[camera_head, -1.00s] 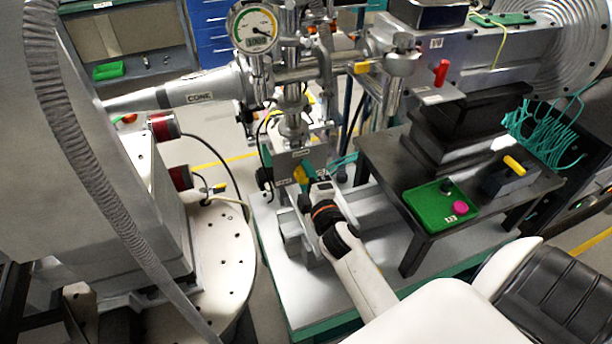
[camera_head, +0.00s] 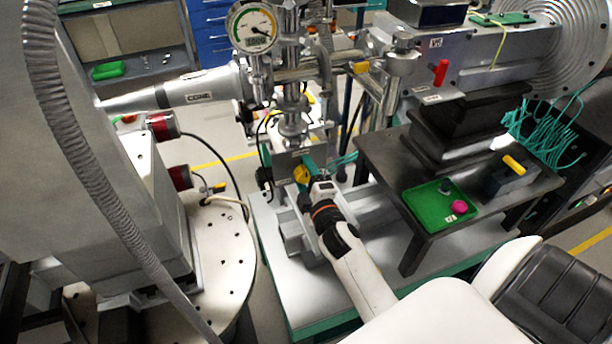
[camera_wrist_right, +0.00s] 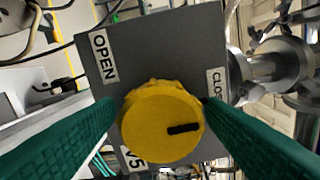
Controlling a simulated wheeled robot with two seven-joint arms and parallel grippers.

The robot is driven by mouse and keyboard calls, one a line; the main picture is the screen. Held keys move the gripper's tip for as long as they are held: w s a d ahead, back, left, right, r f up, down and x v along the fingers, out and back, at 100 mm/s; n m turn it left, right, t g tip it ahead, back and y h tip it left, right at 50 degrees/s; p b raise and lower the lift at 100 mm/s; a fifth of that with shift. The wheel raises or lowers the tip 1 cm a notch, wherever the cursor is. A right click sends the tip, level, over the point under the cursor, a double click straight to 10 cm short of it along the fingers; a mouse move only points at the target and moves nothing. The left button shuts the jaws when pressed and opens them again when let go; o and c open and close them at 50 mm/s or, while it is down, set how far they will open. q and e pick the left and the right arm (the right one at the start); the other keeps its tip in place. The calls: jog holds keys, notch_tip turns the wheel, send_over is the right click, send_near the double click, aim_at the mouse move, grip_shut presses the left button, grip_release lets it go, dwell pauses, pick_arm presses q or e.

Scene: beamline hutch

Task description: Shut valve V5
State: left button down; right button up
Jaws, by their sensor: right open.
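Valve V5 has a round yellow knob (camera_wrist_right: 162,125) on a grey box (camera_wrist_right: 160,40), seen close up in the right wrist view. A black mark on the knob's face points right. The OPEN label (camera_wrist_right: 103,57) is at upper left, the partly hidden CLOSE label (camera_wrist_right: 216,82) at right, and the V5 label (camera_wrist_right: 132,158) below. My right gripper (camera_wrist_right: 160,122) is open, with one green finger on each side of the knob; I cannot tell whether they touch it. In the head view the yellow knob (camera_head: 301,174) shows beside my right gripper (camera_head: 307,171). My left gripper is not in view.
A pressure gauge (camera_head: 252,27) and steel pipework stand behind the valve. A dark bench (camera_head: 385,160) at right holds a green tray (camera_head: 425,203) with a pink knob, and a yellow-handled block (camera_head: 508,175). A white round plate (camera_head: 225,260) is at left.

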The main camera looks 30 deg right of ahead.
jog(key=shift+s, duration=0.1)
jog(key=b+v, duration=0.2)
jog(key=v, duration=0.9)
jog(key=shift+s+a+b, duration=0.2)
jog(key=shift+s+b, duration=0.1)
jog(key=shift+s, duration=0.1)
jog(key=s+a+f+m+g+y, duration=0.1)
jog(key=s+a+f+m+g, duration=0.15)
jog(key=f, duration=0.95)
jog(key=s+a+f+m+g+y, duration=0.1)
jog(key=s+a+f+g+y, duration=0.15)
jog(key=f, duration=0.95)
jog(key=s+a+f+m+g, duration=0.2)
jog(key=s+a+f+g, duration=0.15)
jog(key=f, duration=0.85)
jog(key=s+d+f+m+g, duration=0.1)
jog(key=s+f+g, duration=0.3)
jog(key=s+f, duration=0.4)
jog(key=s+d+f+m+g, duration=0.1)
jog(key=s+f+m+g, duration=0.3)
jog(key=s, duration=1.2)
notch_tip(320, 180, down, 4)
jog(key=shift+d+f, duration=0.2)
jog(key=shift+d, duration=0.15)
jog(key=shift+y, duration=0.25)
jog(key=shift+c, duration=0.3)
